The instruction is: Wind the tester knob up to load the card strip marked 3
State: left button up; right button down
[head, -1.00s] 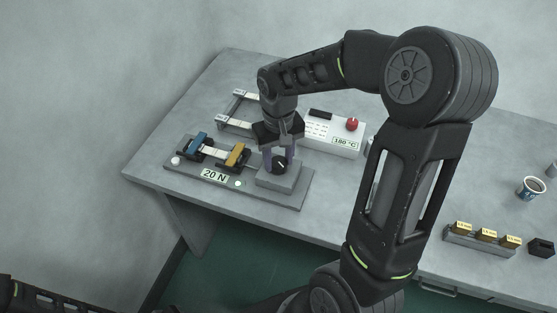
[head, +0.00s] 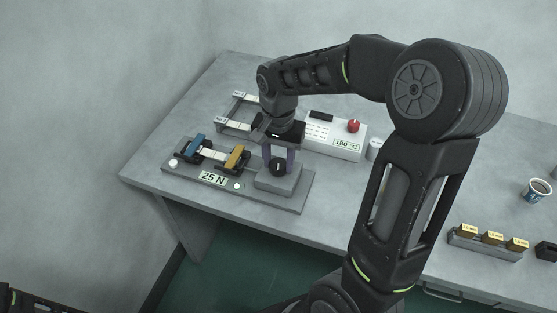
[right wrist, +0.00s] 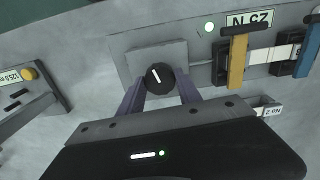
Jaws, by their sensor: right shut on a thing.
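The tester (head: 297,203) is a grey base plate near the bench's left end. Its round black knob (head: 278,168) sits on a raised block and also shows in the right wrist view (right wrist: 160,78), its white pointer line tilted slightly left there. My right gripper (head: 278,161) points down and is shut on the knob, a finger on each side. A white card strip (head: 213,153) spans the blue clamp (head: 196,146) and the orange clamp (head: 236,158); its mark is not readable. The display (head: 213,178) reads 25 N. My left gripper is out of view.
Behind the tester stand a rail frame (head: 234,124) and a white box (head: 345,146) with a red knob and a 180 °C label. To the right are a cup (head: 537,190) and a rack (head: 484,246) with several yellow blocks. The bench front left is clear.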

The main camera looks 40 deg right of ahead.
aim_at(279, 163)
dwell(0.4)
jog(key=c, duration=0.8)
grip_release()
jog(key=shift+r, duration=0.1)
jog(key=shift+r, duration=3.8)
